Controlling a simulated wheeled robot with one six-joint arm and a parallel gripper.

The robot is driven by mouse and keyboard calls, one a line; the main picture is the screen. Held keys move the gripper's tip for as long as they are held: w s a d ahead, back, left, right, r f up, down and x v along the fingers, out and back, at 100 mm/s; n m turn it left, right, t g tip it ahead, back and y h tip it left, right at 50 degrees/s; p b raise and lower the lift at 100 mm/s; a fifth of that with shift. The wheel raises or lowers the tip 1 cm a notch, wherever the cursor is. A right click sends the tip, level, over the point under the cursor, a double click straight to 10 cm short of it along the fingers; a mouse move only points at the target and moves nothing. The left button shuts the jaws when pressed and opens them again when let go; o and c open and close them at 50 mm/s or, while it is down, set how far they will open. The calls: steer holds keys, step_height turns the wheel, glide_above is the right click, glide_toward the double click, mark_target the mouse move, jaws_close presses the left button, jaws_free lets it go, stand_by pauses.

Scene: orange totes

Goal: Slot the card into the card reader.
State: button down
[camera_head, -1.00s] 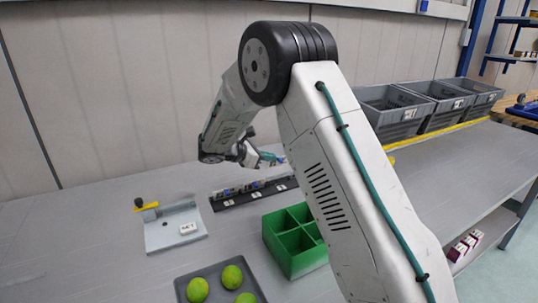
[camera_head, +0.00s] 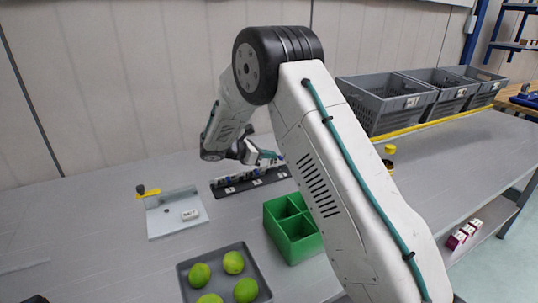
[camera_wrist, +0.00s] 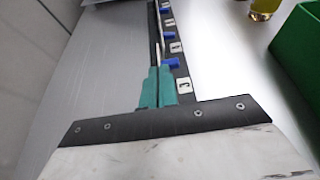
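No card can be made out for certain, and no thing is clearly a card reader. A grey fixture (camera_head: 165,228) with a yellow bar, a black knob and a small white labelled piece (camera_head: 190,215) stands left of the rail.
A green divided box (camera_head: 293,243) is in front of the rail. A grey tray (camera_head: 187,285) with several green balls is at the front. A yellow-topped container (camera_head: 390,149) is right of my arm. Grey totes (camera_head: 383,112) line the back right.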

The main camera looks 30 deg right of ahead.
steer(key=shift+f, duration=1.25)
stand_by(0.3)
steer(key=c, duration=1.6)
jaws_free()
steer(key=v, duration=0.8)
steer(key=shift+d, duration=0.1)
